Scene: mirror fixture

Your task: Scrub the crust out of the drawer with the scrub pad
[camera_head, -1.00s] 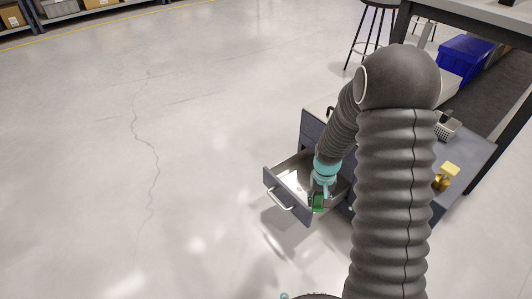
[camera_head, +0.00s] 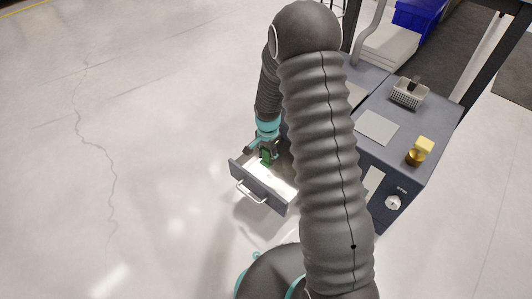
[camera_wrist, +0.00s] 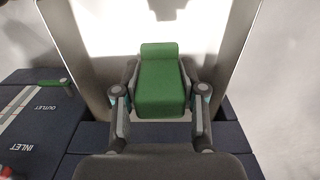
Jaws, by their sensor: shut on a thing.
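My gripper (camera_head: 267,151) is shut on a green scrub pad (camera_head: 267,158). The gripper also shows in the wrist view (camera_wrist: 162,88), its two fingers on either side of the block-shaped pad (camera_wrist: 162,75). The drawer (camera_head: 262,191) is pulled open, with a dark front, a pale handle and a bright white inside. The pad is over or in the drawer near its back left; whether it touches the floor I cannot tell. In the wrist view the drawer's grey side walls (camera_wrist: 75,50) flank the pad. A grey shape shows at the top edge there; I cannot tell whether it is crust.
The cabinet top carries a grey plate (camera_head: 377,127), a wire basket (camera_head: 409,93) and a gold-yellow object (camera_head: 419,150). A knob (camera_head: 393,202) is on the cabinet's side. A blue bin (camera_head: 420,17) stands behind. The floor at left is clear.

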